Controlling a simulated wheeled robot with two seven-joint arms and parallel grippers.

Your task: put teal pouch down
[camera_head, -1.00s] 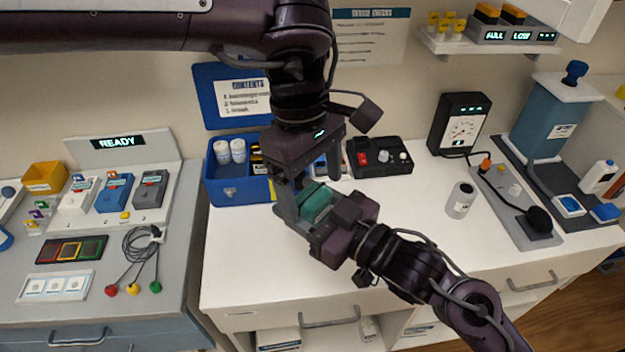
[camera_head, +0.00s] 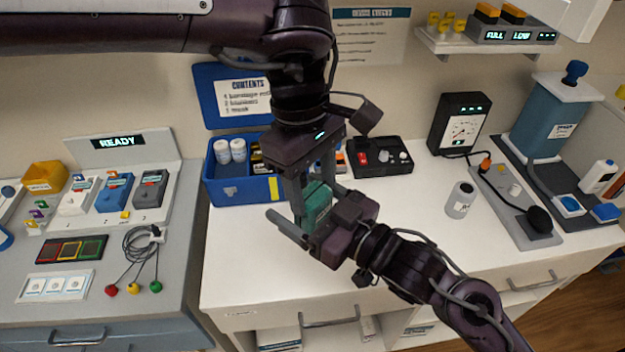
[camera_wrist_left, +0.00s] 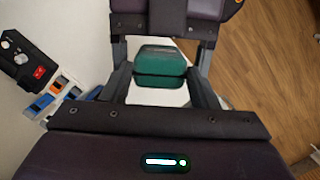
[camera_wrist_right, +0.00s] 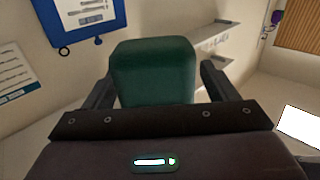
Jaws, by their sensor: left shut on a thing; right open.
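The teal pouch (camera_head: 317,203) is held above the white counter (camera_head: 250,265), in front of the blue box. My left gripper (camera_head: 312,208) comes down from above and is shut on it. In the left wrist view the pouch (camera_wrist_left: 160,66) sits between the left fingers. My right gripper (camera_head: 298,212) reaches in from the lower right and is open, its fingers spread on either side of the pouch. In the right wrist view the pouch (camera_wrist_right: 155,72) fills the space ahead, with gaps to the right fingers. The grippers partly hide the pouch in the head view.
The counter's front left and centre are clear. A grey counter (camera_head: 175,275) with devices adjoins at left.

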